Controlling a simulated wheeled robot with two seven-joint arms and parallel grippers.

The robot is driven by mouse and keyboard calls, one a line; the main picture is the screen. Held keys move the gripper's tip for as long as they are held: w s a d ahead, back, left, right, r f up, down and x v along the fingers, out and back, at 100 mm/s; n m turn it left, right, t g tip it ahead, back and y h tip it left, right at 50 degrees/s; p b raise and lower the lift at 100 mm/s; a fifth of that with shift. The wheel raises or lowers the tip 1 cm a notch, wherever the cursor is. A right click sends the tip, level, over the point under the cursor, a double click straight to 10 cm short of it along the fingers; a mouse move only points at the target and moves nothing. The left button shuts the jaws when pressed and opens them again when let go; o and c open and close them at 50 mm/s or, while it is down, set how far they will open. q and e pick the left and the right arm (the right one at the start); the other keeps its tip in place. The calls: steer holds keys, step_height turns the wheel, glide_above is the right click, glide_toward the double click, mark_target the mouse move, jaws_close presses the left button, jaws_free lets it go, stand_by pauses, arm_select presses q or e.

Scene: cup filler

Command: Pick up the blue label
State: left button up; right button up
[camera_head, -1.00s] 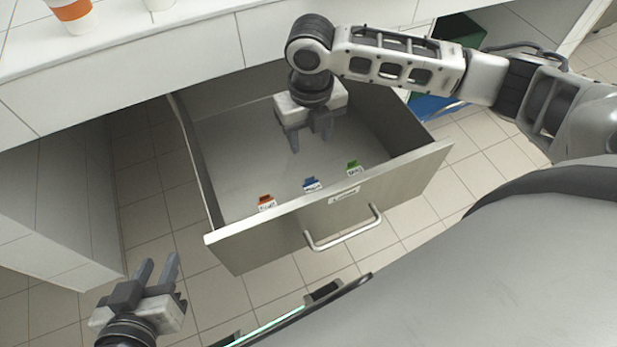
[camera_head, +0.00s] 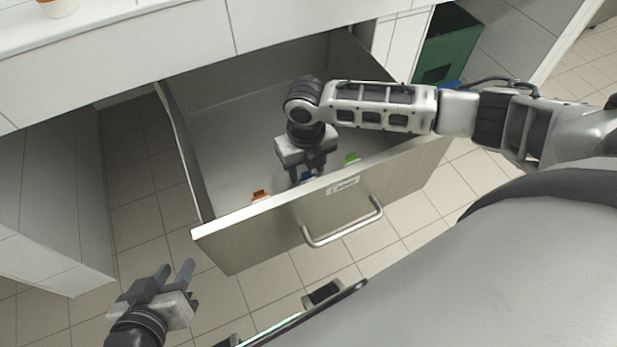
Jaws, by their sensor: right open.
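The blue label (camera_head: 307,177) lies in the open drawer just behind its front panel, mostly hidden by my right gripper and the panel. My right gripper (camera_head: 307,178) is open and points down into the drawer, with its fingers at the blue label. Whether they touch it I cannot tell. My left gripper (camera_head: 176,277) is open and empty, low at the left over the floor, outside the drawer.
An orange label (camera_head: 260,196) lies left of the blue one and a green label (camera_head: 352,158) lies right of it. The drawer's front panel (camera_head: 270,228) with its handle (camera_head: 345,228) stands close to my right gripper. A cup (camera_head: 57,8) stands on the counter. A green bin (camera_head: 447,48) is at the right.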

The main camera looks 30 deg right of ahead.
steer(key=shift+f, duration=0.2)
jaws_close()
